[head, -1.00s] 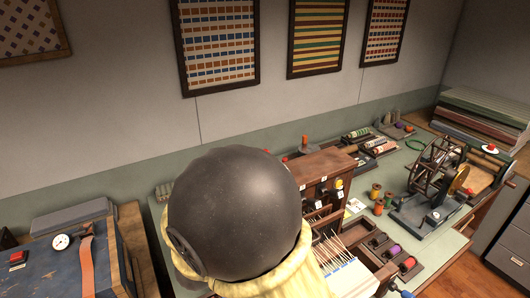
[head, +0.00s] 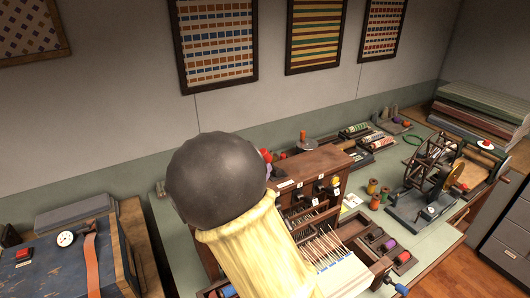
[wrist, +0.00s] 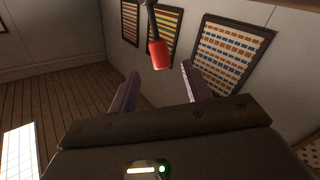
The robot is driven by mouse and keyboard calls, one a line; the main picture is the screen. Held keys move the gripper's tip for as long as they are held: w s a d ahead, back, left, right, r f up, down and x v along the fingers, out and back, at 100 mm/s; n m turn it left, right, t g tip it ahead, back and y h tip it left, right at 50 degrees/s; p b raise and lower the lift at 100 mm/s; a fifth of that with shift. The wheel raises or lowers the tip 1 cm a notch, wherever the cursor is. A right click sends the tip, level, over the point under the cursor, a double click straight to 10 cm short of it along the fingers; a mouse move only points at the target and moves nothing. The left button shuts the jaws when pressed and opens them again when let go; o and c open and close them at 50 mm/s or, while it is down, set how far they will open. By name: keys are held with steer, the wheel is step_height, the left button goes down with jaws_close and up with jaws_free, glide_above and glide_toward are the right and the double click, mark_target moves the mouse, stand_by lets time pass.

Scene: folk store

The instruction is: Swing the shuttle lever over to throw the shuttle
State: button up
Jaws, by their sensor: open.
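A dark rod with a red grip (wrist: 160,55) hangs into the top of the wrist view; it looks like the shuttle lever. My gripper (wrist: 160,69) is open, with its two purple-grey fingers apart. The red grip's lower end shows between the fingertips in the picture; I cannot tell its depth or whether it touches them. In the head view my arm covers part of the wooden loom (head: 325,168), which has white tags and pale warp threads (head: 322,248). My gripper is hidden there.
Thread spools (head: 372,187) and a winding wheel device (head: 430,185) stand right of the loom on the green bench. A blue handle (head: 397,289) sticks out at the loom's front right. A blue-topped case (head: 55,265) is at left. Framed textiles (head: 215,45) hang behind.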

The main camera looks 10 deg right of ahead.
steer(key=p+x, duration=0.2)
steer(key=x, duration=0.6)
steer(key=shift+p, duration=0.4)
steer(key=shift+c, duration=0.2)
jaws_close()
